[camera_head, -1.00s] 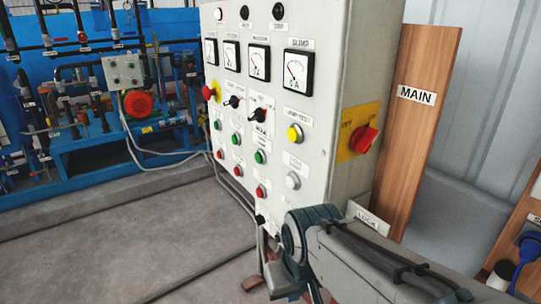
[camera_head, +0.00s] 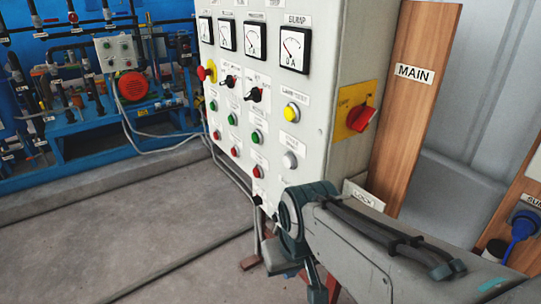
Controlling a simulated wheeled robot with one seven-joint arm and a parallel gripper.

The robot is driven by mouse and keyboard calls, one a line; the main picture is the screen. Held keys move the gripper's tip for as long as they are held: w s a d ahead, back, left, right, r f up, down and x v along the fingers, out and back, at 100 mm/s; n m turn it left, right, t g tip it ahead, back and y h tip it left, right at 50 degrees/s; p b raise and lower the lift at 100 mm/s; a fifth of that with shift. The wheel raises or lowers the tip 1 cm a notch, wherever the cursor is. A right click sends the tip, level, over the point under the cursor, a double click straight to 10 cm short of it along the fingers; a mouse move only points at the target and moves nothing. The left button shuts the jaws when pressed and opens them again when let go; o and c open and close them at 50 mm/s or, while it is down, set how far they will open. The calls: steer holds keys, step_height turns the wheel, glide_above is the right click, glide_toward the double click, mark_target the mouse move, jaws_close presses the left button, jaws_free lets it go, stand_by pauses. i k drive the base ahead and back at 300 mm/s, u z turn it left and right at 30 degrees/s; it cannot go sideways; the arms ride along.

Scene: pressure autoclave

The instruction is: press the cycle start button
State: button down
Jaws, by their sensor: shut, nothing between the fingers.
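The grey control panel (camera_head: 322,140) stands in the middle of the view. Its front has green buttons, one to the left (camera_head: 213,105), one in the middle (camera_head: 232,119) and one to the right (camera_head: 257,137), with red buttons below them. A yellow button (camera_head: 291,112) and a pale button (camera_head: 290,160) sit farther right. The labels are too small to read, so I cannot tell which is the cycle start button. My arm enters at lower right and bends in front of the panel's lower corner. My gripper cannot be made out.
A red mushroom knob (camera_head: 207,72) and black selector switches (camera_head: 255,94) sit above the buttons. A red rotary switch (camera_head: 361,118) on a yellow plate is on the panel's side. Blue machinery (camera_head: 60,160) stands at left. The grey floor (camera_head: 130,220) between is mostly clear.

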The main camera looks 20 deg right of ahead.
mark_target(286, 160)
steer(key=u, duration=1.7)
steer(key=k, duration=0.95)
steer(key=z, duration=1.1)
steer(key=i, duration=0.5)
